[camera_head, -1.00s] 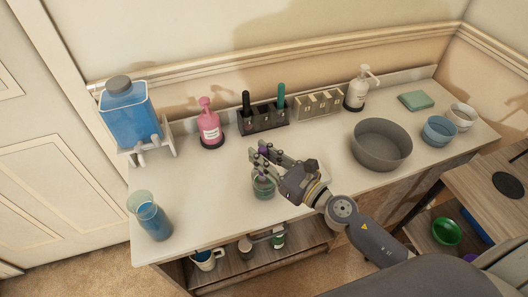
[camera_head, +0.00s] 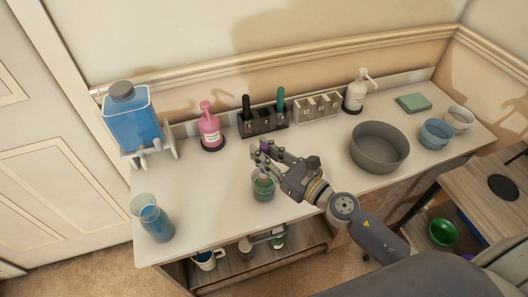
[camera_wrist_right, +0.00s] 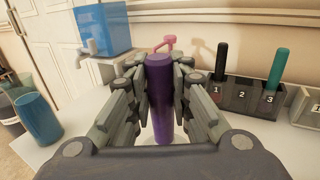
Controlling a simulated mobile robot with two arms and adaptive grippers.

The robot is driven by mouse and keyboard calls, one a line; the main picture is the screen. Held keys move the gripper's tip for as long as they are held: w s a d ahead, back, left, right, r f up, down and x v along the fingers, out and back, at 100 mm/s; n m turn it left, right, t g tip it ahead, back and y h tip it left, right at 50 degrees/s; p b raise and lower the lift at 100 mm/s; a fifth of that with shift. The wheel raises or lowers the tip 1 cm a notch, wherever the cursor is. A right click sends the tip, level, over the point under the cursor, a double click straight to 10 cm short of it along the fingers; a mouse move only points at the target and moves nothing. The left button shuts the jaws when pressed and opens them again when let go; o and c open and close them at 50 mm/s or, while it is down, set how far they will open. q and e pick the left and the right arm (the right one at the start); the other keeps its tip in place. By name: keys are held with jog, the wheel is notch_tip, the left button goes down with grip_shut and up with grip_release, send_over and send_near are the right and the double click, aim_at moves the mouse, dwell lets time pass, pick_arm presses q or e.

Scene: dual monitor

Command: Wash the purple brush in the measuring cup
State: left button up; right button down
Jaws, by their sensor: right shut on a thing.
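The purple brush (camera_wrist_right: 161,95) stands nearly upright between the fingers of my right gripper (camera_head: 262,158) in the right wrist view. The gripper is shut on it. In the head view, a bit of the purple handle (camera_head: 265,147) shows between the fingers. The brush's lower end goes down into a small clear measuring cup (camera_head: 263,189) with greenish contents, near the front middle of the counter. The brush's tip is too small to make out inside the cup. My left gripper is not in view.
A blue-filled glass (camera_head: 153,220) stands at the front left, with a blue dispenser (camera_head: 131,117) behind it. A pink pump bottle (camera_head: 210,130), a dark numbered holder (camera_head: 264,120) and a white pump bottle (camera_head: 357,92) line the back. A grey bowl (camera_head: 379,150) stands to the right.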

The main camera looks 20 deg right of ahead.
jog(key=shift+r+p, duration=3.05)
jog(key=shift+r, duration=0.35)
notch_tip(320, 180, up, 3)
jog(key=p, duration=0.3)
